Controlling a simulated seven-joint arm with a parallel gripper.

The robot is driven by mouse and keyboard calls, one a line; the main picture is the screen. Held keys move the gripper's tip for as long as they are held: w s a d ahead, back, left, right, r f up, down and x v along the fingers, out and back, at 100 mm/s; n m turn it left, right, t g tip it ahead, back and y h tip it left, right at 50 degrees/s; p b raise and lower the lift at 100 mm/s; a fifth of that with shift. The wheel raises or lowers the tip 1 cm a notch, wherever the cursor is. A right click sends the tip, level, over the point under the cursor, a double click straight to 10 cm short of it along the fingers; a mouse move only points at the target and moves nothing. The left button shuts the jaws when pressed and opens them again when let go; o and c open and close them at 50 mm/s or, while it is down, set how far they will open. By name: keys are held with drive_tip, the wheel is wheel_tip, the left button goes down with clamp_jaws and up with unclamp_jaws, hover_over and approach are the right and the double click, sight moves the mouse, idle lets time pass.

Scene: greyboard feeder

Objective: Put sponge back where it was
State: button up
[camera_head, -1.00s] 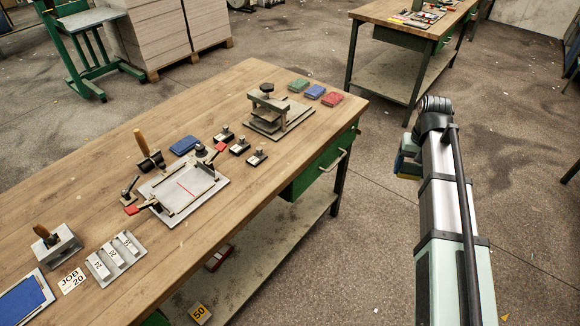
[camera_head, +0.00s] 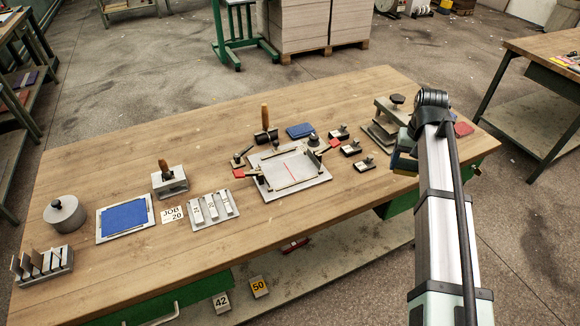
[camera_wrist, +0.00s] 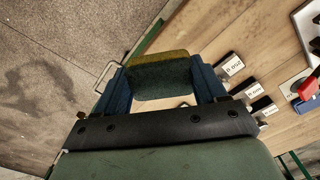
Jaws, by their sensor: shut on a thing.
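The sponge (camera_wrist: 163,78) is dark green with a yellow edge and sits between the two blue fingers of my gripper (camera_wrist: 164,84) in the wrist view. My gripper is shut on it. In the head view my gripper (camera_head: 403,160) is at the right part of the wooden table (camera_head: 200,145), in front of the press (camera_head: 386,130), partly covered by my arm. The wrist view shows the table's edge and a drawer handle (camera_wrist: 107,74) beneath the gripper.
A clamp fixture plate (camera_head: 290,170) stands mid-table with several small black blocks (camera_head: 352,148) beside it. A blue pad (camera_head: 300,130) lies behind it. A red pad (camera_head: 463,129) shows right of my arm. The table's back left is clear.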

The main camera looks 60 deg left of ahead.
drive_tip(key=s+a+n, duration=0.2)
drive_tip(key=s+a, duration=0.7)
drive_tip(key=a, duration=0.1)
wheel_tip(320, 180, up, 2)
drive_tip(key=r+n, duration=0.1)
drive_tip(key=n, duration=0.5)
hover_over(211, 177)
drive_tip(key=shift+s+f, duration=0.1)
drive_tip(key=shift+f, duration=4.75)
drive_tip(key=shift+f, duration=0.1)
drive_tip(key=o, duration=1)
